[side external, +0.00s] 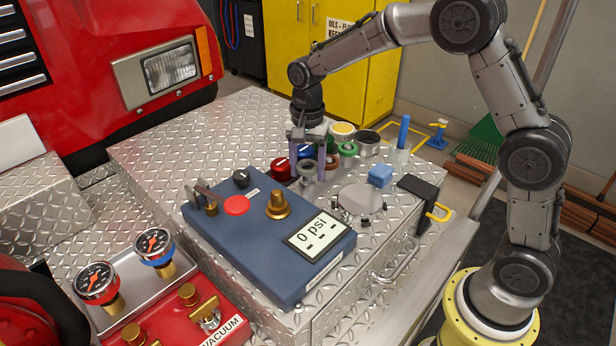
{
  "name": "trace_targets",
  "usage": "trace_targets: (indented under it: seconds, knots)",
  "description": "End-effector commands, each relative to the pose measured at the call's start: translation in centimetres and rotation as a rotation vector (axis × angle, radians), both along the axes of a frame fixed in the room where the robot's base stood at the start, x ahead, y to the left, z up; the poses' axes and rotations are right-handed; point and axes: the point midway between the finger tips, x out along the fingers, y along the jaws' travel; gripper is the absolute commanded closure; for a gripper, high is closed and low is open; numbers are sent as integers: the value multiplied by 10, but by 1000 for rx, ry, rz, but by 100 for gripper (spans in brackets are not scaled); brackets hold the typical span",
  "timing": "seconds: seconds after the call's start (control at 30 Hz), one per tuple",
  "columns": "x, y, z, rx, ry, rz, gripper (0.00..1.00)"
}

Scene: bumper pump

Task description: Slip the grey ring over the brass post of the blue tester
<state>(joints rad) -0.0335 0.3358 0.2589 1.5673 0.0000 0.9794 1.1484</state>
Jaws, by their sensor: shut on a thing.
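The blue tester (225,240) lies on the diamond-plate surface, with a display reading "0 psi". Its brass post (278,205) stands upright near the middle of the top, with nothing around it. My gripper (311,172) points down behind and to the right of the post, beyond the tester's far edge. It is shut on the grey ring (306,170), which is apart from the post. The fingers hide part of the ring, and its exact height above the surface is hard to tell.
Red (281,168), green (348,149) and other coloured round parts crowd around my gripper. A grey round plate (361,198), a blue block (380,175) and a black stand (419,196) lie to the right.

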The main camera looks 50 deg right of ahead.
Motion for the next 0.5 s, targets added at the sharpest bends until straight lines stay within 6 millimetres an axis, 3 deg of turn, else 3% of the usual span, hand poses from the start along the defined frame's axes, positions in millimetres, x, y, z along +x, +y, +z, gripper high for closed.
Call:
trace_targets:
  seconds: [0.5]
  knots:
    - [0,0,22,0,-1,0,70]
